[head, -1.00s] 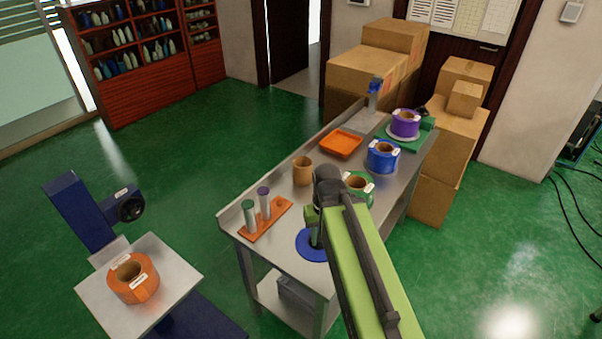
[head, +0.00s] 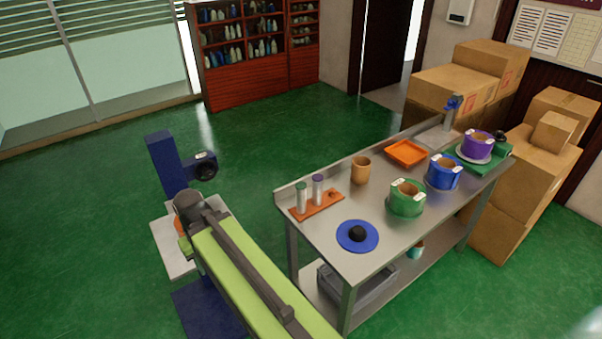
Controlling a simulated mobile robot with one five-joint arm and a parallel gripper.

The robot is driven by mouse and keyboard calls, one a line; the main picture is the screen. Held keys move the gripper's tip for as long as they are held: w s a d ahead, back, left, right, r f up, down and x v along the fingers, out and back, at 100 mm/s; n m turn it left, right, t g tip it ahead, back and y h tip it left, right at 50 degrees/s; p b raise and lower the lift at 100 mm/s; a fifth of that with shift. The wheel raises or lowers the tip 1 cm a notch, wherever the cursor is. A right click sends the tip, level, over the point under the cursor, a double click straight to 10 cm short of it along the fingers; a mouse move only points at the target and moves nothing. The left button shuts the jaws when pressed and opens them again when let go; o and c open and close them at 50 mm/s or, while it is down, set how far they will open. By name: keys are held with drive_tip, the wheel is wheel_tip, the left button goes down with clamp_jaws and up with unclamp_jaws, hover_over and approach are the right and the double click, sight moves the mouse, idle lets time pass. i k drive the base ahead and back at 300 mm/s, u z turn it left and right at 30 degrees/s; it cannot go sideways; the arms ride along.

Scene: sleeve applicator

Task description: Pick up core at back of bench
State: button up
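A brown hollow core (head: 360,170) stands upright near the back edge of the steel bench (head: 318,228), between the orange rack and the orange tray. My arm reaches out to the left, off the bench, over the light plate (head: 170,255) of a dark blue stand. Only a small green part of my gripper (head: 185,246) shows beneath the arm's end. Its fingers are hidden, so I cannot tell whether it is open or what it holds. An orange roll (head: 179,226) on the plate is mostly hidden behind my arm.
The bench bears an orange rack (head: 318,207) with two capped tubes, a blue disc (head: 357,237) with a black knob, green (head: 406,202), blue (head: 443,175) and purple (head: 476,146) rolls, and an orange tray (head: 406,153). Boxes (head: 515,190) stand behind the right end.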

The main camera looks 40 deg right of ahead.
sight(360, 164)
drive_tip(key=u, duration=2.1)
drive_tip(key=k, duration=2.5)
drive_tip(key=z, duration=0.55)
drive_tip(key=i, duration=1)
